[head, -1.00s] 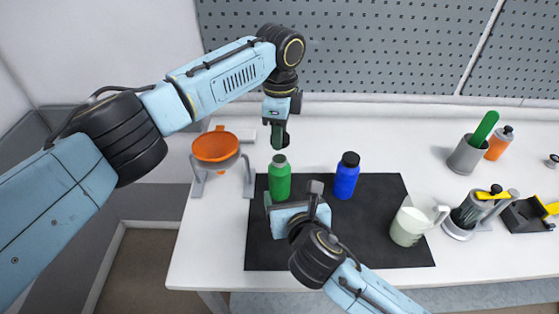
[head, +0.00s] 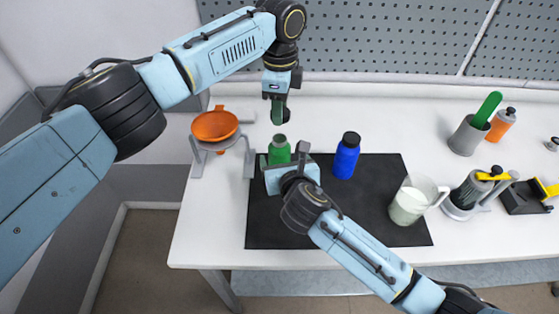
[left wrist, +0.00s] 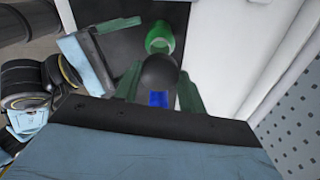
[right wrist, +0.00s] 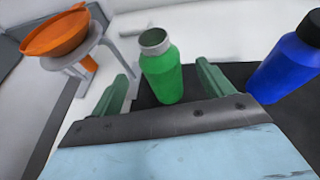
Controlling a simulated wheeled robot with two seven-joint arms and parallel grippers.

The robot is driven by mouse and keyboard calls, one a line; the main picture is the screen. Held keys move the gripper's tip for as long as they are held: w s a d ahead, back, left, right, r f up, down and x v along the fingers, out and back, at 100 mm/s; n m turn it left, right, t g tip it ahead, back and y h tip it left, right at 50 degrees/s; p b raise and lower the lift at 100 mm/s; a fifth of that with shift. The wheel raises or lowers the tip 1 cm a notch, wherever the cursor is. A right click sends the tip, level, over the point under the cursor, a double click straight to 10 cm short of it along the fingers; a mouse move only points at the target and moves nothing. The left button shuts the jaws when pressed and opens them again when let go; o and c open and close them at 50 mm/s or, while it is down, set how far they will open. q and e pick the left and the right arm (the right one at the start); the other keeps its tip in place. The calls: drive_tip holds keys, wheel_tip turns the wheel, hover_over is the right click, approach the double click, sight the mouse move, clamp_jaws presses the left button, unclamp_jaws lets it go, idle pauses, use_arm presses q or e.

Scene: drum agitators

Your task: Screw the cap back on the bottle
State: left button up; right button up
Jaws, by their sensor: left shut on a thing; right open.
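The green bottle (head: 279,150) stands upright at the back left of the black mat (head: 350,225), its grey open neck bare in the right wrist view (right wrist: 155,40). My left gripper (head: 279,106) is shut on a black round cap (left wrist: 160,72) and holds it above the bottle, apart from the neck. My right gripper (head: 283,158) is open and low, in front of the bottle. In the right wrist view the bottle shows between its spread fingers; I cannot tell whether either finger touches it. In the head view my right gripper hides the bottle's lower part.
A blue bottle (head: 346,158) with a black cap stands close to the right. An orange funnel (head: 214,126) sits in a grey stand at left. A white jug (head: 410,205) stands on the mat's right side. Holders with tools (head: 468,193) are farther right. The mat's front is clear.

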drive_tip(key=shift+x, duration=2.9)
drive_tip(key=c, duration=1.5)
use_arm(q)
drive_tip(key=shift+f, duration=2.5)
use_arm(e)
drive_tip(key=shift+f, duration=0.1)
use_arm(q)
drive_tip(key=shift+f, duration=0.9)
use_arm(e)
drive_tip(key=shift+s, duration=0.1)
use_arm(q)
drive_tip(key=shift+f, duration=0.5)
